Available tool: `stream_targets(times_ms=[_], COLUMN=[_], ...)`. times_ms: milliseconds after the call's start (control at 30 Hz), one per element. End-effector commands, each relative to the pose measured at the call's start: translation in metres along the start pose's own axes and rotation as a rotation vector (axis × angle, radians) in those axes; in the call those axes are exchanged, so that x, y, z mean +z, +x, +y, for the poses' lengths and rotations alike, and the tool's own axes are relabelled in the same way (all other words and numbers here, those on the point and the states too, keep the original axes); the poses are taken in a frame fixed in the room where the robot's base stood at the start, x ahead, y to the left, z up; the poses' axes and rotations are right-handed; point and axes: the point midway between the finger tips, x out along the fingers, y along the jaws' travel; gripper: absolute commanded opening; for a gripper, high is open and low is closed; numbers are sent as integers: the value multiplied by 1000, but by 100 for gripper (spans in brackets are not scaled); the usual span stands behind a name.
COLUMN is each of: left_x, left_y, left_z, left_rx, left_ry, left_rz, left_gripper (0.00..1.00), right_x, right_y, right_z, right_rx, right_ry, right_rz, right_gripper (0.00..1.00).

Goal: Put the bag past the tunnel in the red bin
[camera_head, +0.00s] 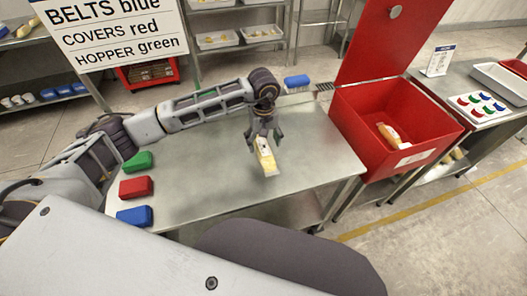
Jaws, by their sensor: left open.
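A small pale bag (266,160) with a yellowish filling is at the steel table (205,165), near its middle right. My left gripper (264,143) is above it, pointing down, with its fingers open on either side of the bag's upper end. I cannot tell whether the fingers touch it. The red bin (358,125) stands right of the table with its red lid (385,40) raised. Another bag (390,135) lies inside the bin. I cannot make out a tunnel. My right gripper is not in view.
Green (138,161), red (136,187) and blue (134,216) blocks stand along the table's left side. A blue brush-like object (297,83) is at its back edge. A sign (112,30) hangs at upper left. A side table (480,115) stands beyond the bin.

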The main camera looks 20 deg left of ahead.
Motion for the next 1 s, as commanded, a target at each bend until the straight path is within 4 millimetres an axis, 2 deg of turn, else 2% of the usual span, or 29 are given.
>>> stream_targets(times_ms=[267,533,733,1000], left_x=[0,0,0,-1], left_y=[17,44,52,52], left_z=[0,0,0,0], left_rx=[-2,-1,1,0], left_ry=[-1,0,0,0], left_rz=[-2,-2,0,0], left_gripper=[75,75,75,75], right_x=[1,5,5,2], right_y=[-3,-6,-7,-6], right_z=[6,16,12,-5], right_rx=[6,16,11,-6], right_ry=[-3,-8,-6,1], right_rz=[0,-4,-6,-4], right_gripper=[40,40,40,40])
